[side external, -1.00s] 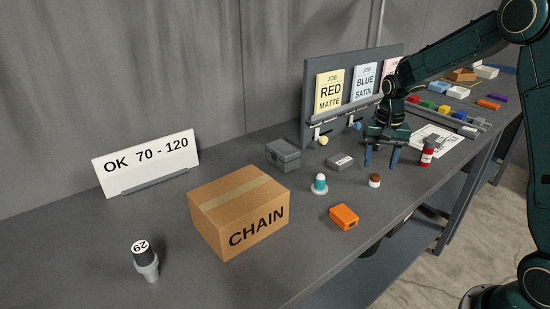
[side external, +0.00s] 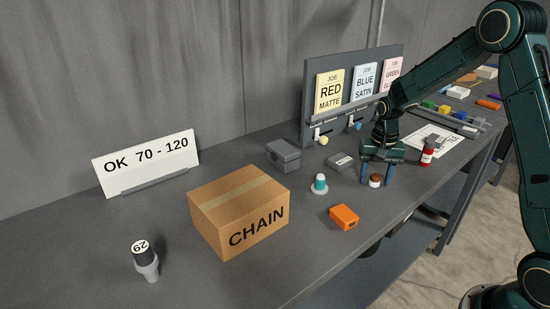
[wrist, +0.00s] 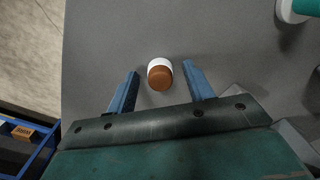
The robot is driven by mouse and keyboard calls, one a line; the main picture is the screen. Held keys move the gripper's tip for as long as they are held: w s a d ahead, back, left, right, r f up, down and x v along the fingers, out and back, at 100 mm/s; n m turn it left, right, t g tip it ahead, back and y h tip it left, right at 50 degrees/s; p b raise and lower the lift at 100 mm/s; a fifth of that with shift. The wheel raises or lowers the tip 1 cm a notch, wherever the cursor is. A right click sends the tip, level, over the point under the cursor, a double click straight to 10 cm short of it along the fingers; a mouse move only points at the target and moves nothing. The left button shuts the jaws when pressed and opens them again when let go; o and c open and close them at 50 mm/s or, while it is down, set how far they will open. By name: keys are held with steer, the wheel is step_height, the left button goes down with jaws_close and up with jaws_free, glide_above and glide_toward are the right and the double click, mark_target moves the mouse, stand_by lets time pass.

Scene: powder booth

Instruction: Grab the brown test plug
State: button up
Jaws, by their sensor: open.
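The brown test plug (side external: 375,181) stands on the grey bench, brown on top with a white band. In the wrist view my gripper (wrist: 160,80) shows a clear gap between each finger and the plug. I cannot tell exactly how high the fingertips are above the bench.
A teal plug on a white base (side external: 320,184), an orange box (side external: 344,217) and a small grey block (side external: 340,161) are near. The carton marked CHAIN (side external: 240,211) is farther left.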

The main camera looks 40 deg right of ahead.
mark_target(376, 176)
stand_by(0.3)
steer(key=c, duration=1.1)
steer(key=shift+o, duration=0.2)
steer(key=shift+r, duration=0.1)
step_height(376, 176, up, 20)
stand_by(0.4)
